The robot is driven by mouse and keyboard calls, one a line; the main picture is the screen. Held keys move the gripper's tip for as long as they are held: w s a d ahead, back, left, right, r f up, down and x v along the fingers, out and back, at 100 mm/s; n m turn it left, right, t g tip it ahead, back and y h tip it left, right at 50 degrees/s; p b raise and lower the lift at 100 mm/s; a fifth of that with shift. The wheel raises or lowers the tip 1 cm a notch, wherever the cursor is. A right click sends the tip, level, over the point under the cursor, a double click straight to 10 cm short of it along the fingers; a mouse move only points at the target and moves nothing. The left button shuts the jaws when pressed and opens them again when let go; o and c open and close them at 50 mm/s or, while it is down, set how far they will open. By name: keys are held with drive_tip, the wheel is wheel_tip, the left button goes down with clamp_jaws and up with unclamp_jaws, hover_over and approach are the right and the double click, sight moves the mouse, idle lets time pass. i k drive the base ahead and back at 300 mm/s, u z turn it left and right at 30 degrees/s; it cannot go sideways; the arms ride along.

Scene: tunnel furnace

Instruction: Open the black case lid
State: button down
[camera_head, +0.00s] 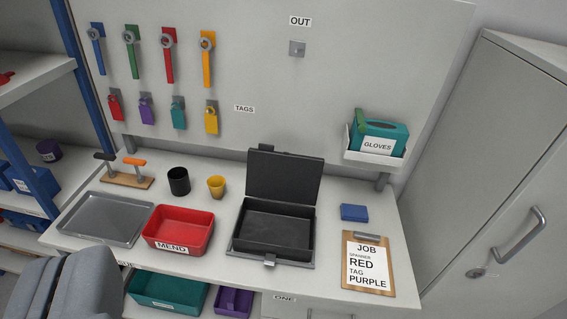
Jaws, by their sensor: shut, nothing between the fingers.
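The black case (272,248) stands on the white bench, right of the red tray. Its lid (284,176) is open and stands up at the back, leaning slightly backward. The inside of the case is dark and looks empty. My gripper (66,278) shows as grey parts at the lower left, cut off by the frame edge. It is shut and empty, well to the left of the case and apart from it.
The red MEND tray (179,230), yellow cup (216,187) and black cup (179,181) stand left of the case. A blue block (354,212) and a job clipboard (367,264) lie to its right. The pegboard wall (330,60) rises behind.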

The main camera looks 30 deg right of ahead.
sight(286, 176)
drive_tip(key=u, duration=0.35)
drive_tip(key=i, duration=1.55)
drive_tip(key=z, duration=0.3)
